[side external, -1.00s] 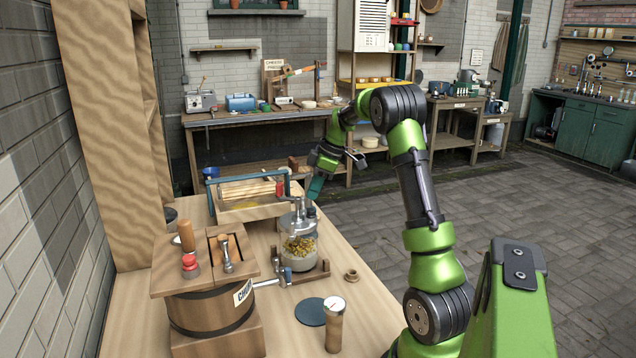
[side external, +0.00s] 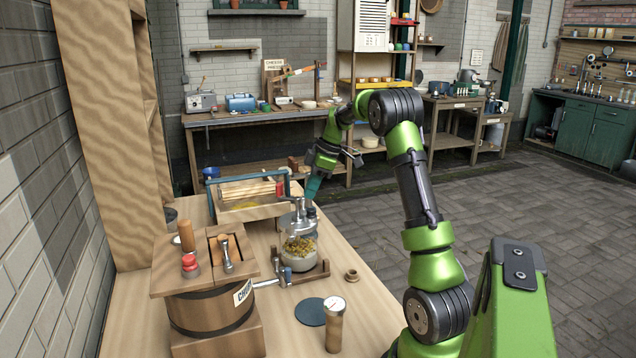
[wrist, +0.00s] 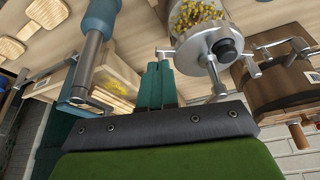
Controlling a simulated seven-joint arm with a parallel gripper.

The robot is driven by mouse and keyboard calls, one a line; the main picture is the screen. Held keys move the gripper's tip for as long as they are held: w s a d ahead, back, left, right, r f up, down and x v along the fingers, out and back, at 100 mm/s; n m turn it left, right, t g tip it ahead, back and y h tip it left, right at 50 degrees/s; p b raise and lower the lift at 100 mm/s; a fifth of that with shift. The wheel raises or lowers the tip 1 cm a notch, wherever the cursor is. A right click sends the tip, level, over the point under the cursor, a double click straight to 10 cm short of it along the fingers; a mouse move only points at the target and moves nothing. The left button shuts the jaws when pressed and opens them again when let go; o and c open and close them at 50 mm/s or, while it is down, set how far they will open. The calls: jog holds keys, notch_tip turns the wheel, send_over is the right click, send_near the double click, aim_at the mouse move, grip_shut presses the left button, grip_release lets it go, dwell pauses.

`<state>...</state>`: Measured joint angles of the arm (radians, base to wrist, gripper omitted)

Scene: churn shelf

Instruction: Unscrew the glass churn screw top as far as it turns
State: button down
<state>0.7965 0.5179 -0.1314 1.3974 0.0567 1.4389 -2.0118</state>
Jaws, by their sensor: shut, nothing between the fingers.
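The glass churn (side external: 301,247) stands on the bench with yellow bits inside its clear jar. Its grey metal screw top (side external: 295,222) is on the jar. In the wrist view the jar (wrist: 192,14) is at the top, and the screw top (wrist: 200,45) shows a dark round knob and metal arms. My gripper (side external: 311,199) is just behind and above the screw top in the side view. In the wrist view my gripper (wrist: 158,70) has its teal fingers together and empty, beside the top. I cannot tell whether they touch it.
A wooden barrel churn (side external: 212,310) stands front left. A teal-framed wooden box (side external: 250,208) is behind the glass churn.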

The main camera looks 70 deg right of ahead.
jog(key=shift+w+n, duration=0.45)
jog(key=shift+n, duration=0.25)
jog(key=shift+w+a+n+y, duration=0.2)
jog(key=shift+w+n+y, duration=0.1)
jog(key=shift+w, duration=0.55)
jog(key=shift+w+a, duration=0.15)
jog(key=shift+w, duration=0.25)
jog(key=shift+f+g, duration=0.1)
jog(key=shift+g, duration=0.2)
